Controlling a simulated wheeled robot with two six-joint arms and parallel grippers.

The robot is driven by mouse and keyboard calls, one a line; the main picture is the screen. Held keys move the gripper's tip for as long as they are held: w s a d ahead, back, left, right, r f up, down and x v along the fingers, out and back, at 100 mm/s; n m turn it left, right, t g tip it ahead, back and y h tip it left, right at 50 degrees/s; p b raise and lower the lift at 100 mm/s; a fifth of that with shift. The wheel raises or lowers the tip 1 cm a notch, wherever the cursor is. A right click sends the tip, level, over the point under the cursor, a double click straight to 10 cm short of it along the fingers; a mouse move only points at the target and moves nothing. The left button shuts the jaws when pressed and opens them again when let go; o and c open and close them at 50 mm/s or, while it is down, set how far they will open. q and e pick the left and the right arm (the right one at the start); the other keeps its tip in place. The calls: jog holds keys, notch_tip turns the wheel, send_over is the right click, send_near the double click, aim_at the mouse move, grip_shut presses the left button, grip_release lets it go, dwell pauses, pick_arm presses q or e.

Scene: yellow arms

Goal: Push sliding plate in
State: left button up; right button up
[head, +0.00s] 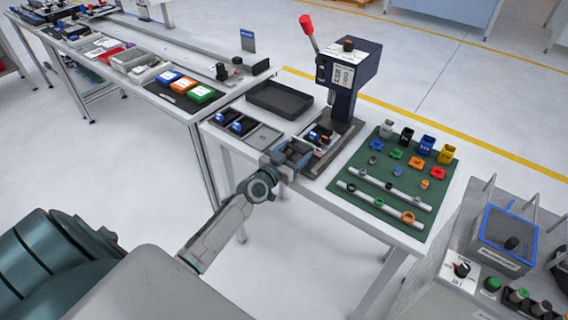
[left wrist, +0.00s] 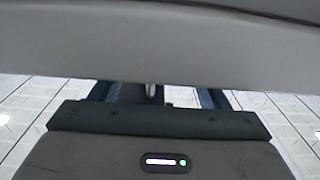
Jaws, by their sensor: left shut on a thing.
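The press (head: 348,75) is a dark blue machine with a red-tipped lever, standing on the work table. The sliding plate (head: 320,137) is at its base, with small dark and blue parts on it. My left gripper (head: 296,154) is at the table's front edge, at the near left end of the plate. It is shut on a small part at the plate's front, mostly hidden by the fingers. In the left wrist view a small pale metal pin (left wrist: 151,90) shows between the dark fingers. My right gripper is not in view.
A black tray (head: 279,99) lies behind the plate. A parts tray (head: 243,128) is to its left. A green mat (head: 388,180) with several colored parts and rods is to its right. A control box (head: 506,238) stands at the far right.

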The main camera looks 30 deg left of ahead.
pick_arm(q)
jog(key=shift+w, duration=0.4)
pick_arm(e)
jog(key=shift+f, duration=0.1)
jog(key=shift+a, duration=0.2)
pick_arm(q)
jog(key=o, duration=1.1)
jog(key=shift+d, duration=0.15)
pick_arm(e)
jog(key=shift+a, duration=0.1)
pick_arm(q)
jog(key=s+p, duration=0.1)
jog(key=s, duration=0.9)
jog(key=shift+s+a+p, duration=0.35)
jog(key=shift+s+a, duration=0.05)
jog(key=shift+a, duration=0.05)
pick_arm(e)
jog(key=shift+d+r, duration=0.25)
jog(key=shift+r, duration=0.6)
